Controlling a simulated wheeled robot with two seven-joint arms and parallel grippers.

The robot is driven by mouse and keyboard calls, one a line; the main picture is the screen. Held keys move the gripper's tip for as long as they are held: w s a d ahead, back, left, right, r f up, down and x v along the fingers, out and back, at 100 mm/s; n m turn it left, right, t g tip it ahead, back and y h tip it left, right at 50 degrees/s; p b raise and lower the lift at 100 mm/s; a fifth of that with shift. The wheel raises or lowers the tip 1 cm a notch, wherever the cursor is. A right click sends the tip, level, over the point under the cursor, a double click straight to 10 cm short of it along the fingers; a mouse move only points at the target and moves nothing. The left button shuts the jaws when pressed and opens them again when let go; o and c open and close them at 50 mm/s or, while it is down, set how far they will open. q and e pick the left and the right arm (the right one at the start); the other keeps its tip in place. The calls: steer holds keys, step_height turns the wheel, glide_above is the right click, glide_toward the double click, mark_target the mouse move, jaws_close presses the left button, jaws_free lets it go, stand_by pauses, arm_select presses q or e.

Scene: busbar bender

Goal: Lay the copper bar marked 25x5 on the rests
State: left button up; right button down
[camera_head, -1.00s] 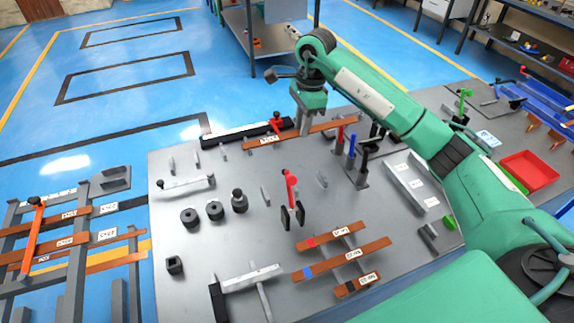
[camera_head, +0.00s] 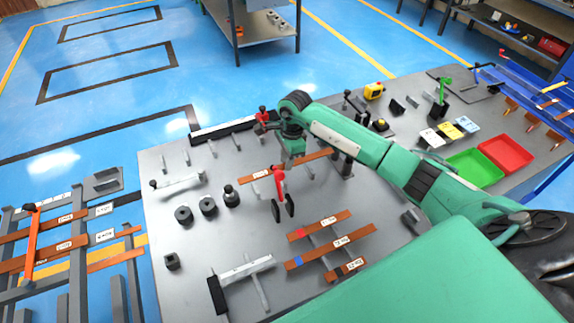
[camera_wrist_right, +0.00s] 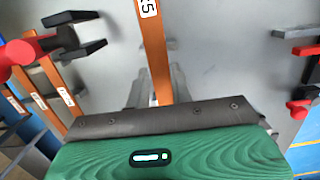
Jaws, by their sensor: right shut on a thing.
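A copper bar (camera_head: 315,155) is held in my right gripper (camera_head: 290,160), which is shut on it near its middle. The bar lies crosswise over the middle of the grey table. In the right wrist view, the bar (camera_wrist_right: 154,60) runs away from the jaws and carries a white label ending in "5"; the rest of the label is cut off. Short grey posts, likely the rests (camera_head: 310,171), stand by the bar. I cannot tell whether the bar touches them. A red-handled tool with dark jaws (camera_head: 283,206) stands close in front of the bar. My left gripper is not in view.
Black cylinders (camera_head: 208,206) stand left of the middle. A rack (camera_head: 75,265) with more bars is at the left. Green (camera_head: 475,166) and red (camera_head: 506,153) trays lie at the right.

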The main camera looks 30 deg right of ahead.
step_height(320, 180, down, 3)
steer(key=shift+f+p, duration=0.2)
steer(key=shift+p, duration=0.4)
steer(key=shift+f, duration=0.25)
steer(key=shift+f, duration=0.1)
steer(key=shift+f+b, duration=0.15)
steer(key=shift+b, duration=0.15)
steer(key=c, duration=1.7)
jaws_free()
steer(key=shift+f, duration=0.1)
steer(key=o, duration=0.5)
steer(key=shift+c, duration=0.2)
